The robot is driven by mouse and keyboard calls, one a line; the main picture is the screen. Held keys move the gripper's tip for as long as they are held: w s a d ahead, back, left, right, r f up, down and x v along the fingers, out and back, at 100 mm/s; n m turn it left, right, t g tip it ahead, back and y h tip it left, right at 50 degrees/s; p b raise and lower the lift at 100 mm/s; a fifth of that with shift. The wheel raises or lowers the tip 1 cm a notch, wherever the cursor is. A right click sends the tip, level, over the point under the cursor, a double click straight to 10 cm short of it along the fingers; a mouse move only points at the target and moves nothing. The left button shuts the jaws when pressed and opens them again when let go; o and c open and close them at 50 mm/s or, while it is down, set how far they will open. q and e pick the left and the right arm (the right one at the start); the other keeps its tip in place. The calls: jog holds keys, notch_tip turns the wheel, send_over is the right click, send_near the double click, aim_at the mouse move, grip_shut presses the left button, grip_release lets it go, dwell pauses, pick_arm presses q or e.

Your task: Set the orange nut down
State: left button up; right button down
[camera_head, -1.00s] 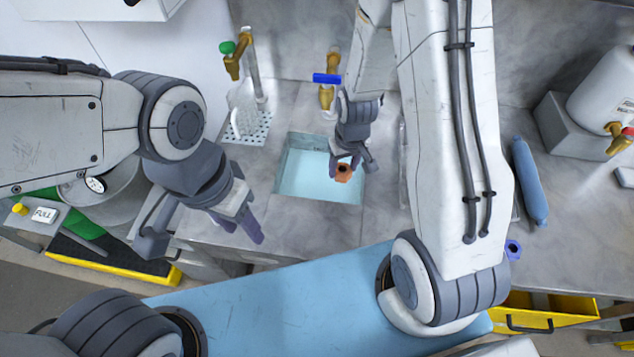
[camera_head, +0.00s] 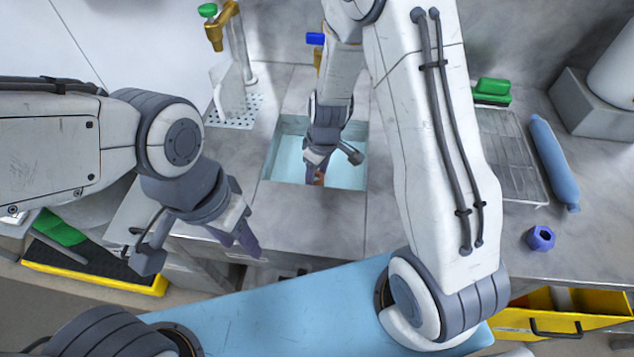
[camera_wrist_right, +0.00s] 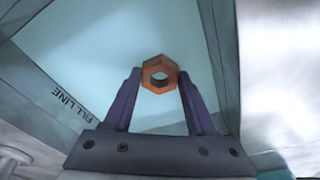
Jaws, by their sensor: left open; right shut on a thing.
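The orange nut (camera_wrist_right: 160,74) is held between the two fingertips of my right gripper (camera_wrist_right: 158,82) in the right wrist view, with its hole facing the camera. In the head view my right gripper (camera_head: 318,165) reaches down into the pale blue sink basin (camera_head: 345,172), and only a small piece of the orange nut (camera_head: 319,179) shows below it. I cannot tell whether the nut touches the basin floor. My left gripper (camera_head: 240,238) is open and empty in front of the counter's edge, left of the basin.
A blue nut (camera_head: 540,238) lies on the counter at the right. A wire rack (camera_head: 512,150), a green item (camera_head: 492,90) and a blue cylinder (camera_head: 553,160) are near it. A tap with green handle (camera_head: 215,25) stands behind the basin's left. A yellow drawer (camera_head: 560,322) is open.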

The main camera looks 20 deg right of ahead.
aim_at(318, 178)
jog(key=shift+f+b, duration=0.55)
jog(key=shift+f, duration=1.25)
jog(key=shift+f, duration=0.1)
jog(key=shift+f+b, duration=0.1)
jog(key=shift+b, duration=0.2)
jog(key=shift+c, duration=1)
grip_release()
